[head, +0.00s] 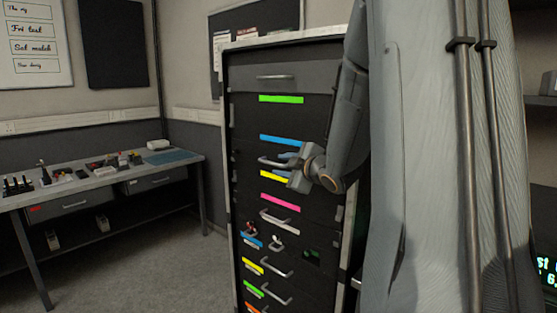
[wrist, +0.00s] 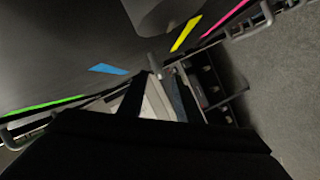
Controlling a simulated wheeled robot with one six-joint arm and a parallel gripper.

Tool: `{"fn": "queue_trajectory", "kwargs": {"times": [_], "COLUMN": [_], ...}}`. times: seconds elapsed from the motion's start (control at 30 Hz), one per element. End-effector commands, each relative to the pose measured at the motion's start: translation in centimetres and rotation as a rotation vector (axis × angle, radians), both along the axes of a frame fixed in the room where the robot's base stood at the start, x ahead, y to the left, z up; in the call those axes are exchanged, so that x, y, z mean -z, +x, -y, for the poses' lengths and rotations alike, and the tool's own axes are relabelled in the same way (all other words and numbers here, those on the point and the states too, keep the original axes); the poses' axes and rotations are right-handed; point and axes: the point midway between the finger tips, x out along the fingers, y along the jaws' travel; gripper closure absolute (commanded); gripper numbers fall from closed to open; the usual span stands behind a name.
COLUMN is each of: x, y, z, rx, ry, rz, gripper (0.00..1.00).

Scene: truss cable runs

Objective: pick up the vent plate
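I cannot make out a vent plate for certain in either view. My gripper (head: 298,180) is in front of the tall dark drawer cabinet (head: 245,110) in the head view, near the yellow-labelled drawer. Its fingertips are too small and dark there to tell whether they are apart. In the wrist view a large dark shape fills the bottom and hides much of the scene. A pale grey flat piece (wrist: 157,98) shows beyond it, beside a dark structure with compartments (wrist: 212,82); I cannot tell what either is.
The cabinet has protruding handles and coloured labels, among them green (head: 281,99) and pink (head: 281,202). A workbench (head: 100,178) with small items stands along the left wall. Grey floor (head: 160,255) is clear between bench and cabinet. My arm hides the cabinet's right side.

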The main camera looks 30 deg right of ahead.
Motion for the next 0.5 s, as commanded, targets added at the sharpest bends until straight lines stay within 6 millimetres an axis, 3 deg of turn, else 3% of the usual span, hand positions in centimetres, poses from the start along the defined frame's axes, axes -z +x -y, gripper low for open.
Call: {"fn": "queue_trajectory", "kwargs": {"times": [0.2,0.5], "x": [0.4,0.5], "y": [2.2,2.5], "z": [-0.1,-0.1], "rx": [-0.001,0.000], "ry": [0.000,0.000], "rz": [-0.001,0.000], "gripper": [0.69,0.71]}}
